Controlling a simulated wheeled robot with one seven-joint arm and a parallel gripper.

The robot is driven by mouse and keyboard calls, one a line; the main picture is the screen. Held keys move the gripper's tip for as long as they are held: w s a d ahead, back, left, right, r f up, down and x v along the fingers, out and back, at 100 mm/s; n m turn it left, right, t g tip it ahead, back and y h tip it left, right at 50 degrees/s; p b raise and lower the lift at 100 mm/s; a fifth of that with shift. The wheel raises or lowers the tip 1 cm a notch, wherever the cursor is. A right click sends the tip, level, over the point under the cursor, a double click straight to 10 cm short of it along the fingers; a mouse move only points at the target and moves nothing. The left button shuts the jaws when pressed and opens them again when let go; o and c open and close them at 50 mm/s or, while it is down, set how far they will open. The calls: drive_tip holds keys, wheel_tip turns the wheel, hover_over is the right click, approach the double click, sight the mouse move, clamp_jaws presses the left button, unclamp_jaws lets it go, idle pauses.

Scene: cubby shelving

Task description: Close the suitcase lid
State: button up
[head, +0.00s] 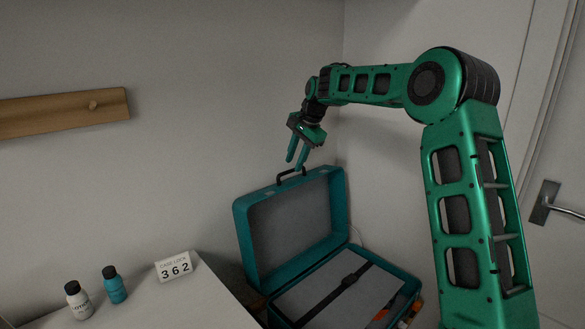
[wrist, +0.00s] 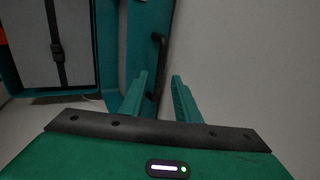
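The teal suitcase stands open, with its lid (head: 243,222) raised upright and its base (head: 412,291) lying flat. The base holds a grey lining with a dark strap (head: 345,283). A dark handle (head: 291,173) sits on the lid's top edge; it also shows in the wrist view (wrist: 157,62). My gripper (head: 297,160) is open and just above the lid's top edge, close to the handle.
A white cabinet top (head: 140,300) at lower left bears a white bottle (head: 79,303), a blue bottle (head: 115,288) and a sign reading 362 (head: 174,267). A wooden peg rail (head: 60,112) is on the wall. A door handle (head: 550,205) is at right.

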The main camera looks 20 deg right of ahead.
drive_tip(key=shift+x, duration=1.25)
drive_tip(key=shift+c, duration=0.5)
clamp_jaws()
drive_tip(key=shift+s+d, duration=0.1)
drive_tip(key=shift+s, duration=0.05)
